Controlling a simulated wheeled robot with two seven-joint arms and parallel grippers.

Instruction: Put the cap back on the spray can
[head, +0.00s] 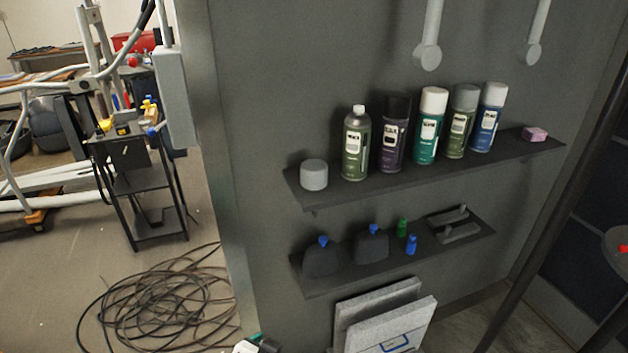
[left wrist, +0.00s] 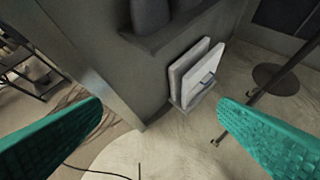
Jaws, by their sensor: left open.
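The olive-green spray can (head: 355,146) stands upright and uncapped on the upper shelf, its pale nozzle showing. A grey cap (head: 314,175) sits on the same shelf to the left of the can, apart from it. My left gripper (left wrist: 161,106) is open and empty, its two teal fingers wide apart in the left wrist view, pointing toward the floor area below the shelves. A small part of what looks like it shows at the bottom edge of the head view, well below the cap and can. My right gripper is not in view.
Several capped cans stand right of the uncapped one, nearest a dark purple can (head: 394,134). A pink block (head: 535,134) lies at the shelf's right end. The lower shelf (head: 325,287) holds dark bottles and small items. Grey panels (head: 385,325) lean below. Coiled cable (head: 160,300) lies left.

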